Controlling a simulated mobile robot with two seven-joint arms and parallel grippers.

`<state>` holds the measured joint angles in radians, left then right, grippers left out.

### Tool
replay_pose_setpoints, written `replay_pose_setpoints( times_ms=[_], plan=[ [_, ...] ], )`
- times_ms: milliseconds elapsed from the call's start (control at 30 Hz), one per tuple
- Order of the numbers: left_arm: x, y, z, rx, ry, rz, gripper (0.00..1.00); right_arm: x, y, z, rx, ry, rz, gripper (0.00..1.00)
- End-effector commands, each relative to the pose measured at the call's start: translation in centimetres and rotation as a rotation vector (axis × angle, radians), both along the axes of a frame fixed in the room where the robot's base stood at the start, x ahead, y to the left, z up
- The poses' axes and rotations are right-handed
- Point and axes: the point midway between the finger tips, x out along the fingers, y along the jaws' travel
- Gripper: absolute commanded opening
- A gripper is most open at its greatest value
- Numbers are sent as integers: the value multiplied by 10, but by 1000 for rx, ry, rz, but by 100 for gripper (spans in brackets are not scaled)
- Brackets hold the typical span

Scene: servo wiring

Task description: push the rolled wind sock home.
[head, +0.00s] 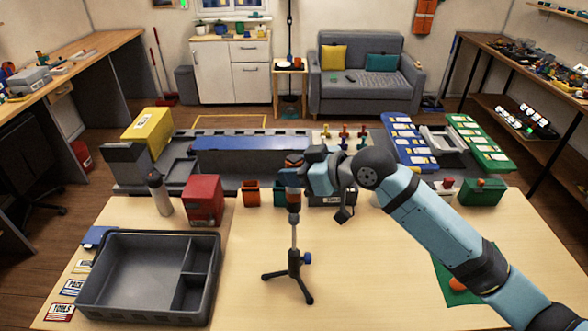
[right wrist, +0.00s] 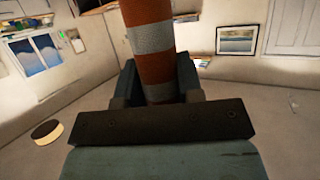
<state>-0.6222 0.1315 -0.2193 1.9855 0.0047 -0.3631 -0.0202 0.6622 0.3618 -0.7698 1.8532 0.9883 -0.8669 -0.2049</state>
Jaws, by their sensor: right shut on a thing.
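The rolled wind sock (right wrist: 150,45) is an orange-brown cylinder with grey bands. My right gripper (right wrist: 157,88) is shut on it in the right wrist view. In the head view my right gripper (head: 293,177) is around the sock above a black tripod stand (head: 293,265). The sock's lower part (head: 293,197) shows below the fingers, upright and in line with the stand's pole. The fingers hide its middle, and I cannot tell how deep it sits on the pole top. My left gripper is not in view.
A grey divided tray (head: 100,311) is at the table's front left. A red box (head: 204,200) and a grey-white bottle (head: 159,194) stand behind it. Orange (head: 250,193) and green (head: 281,193) bins are behind the stand. The table is clear around the tripod's feet.

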Motion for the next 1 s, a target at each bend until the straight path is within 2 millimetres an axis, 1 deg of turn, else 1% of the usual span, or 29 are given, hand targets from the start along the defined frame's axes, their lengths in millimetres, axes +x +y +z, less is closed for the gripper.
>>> replay_pose_setpoints(
  times_ms=[1000],
  plan=[
    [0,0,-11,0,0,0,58,0,0,-21,0,0,0,11]
  ],
)
